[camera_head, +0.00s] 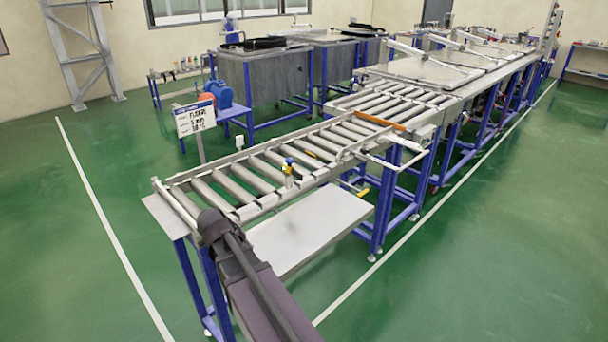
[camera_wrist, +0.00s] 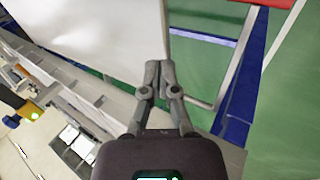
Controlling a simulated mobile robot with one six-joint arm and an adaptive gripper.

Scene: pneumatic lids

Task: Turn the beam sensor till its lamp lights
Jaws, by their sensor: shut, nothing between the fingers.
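The likely beam sensor (camera_head: 288,168) is a small yellow and blue device on the near side rail of the roller conveyor. In the wrist view a yellow and dark device (camera_wrist: 28,109), probably the same sensor, shows at the left edge. It has a bright yellow-green spot; I cannot tell whether this is a lit lamp. My gripper (camera_wrist: 159,78) is shut and empty, its fingertips together. It is apart from the device, which lies to its left in the wrist view. In the head view my arm reaches up from the bottom, and the fingers cannot be made out.
The roller conveyor (camera_head: 235,188) runs toward the back right. A white shelf panel (camera_head: 310,228) sits beside it, lower down. A sign (camera_head: 195,118) stands behind. An orange bar (camera_head: 381,121) lies across the rollers. Green floor at the right is open.

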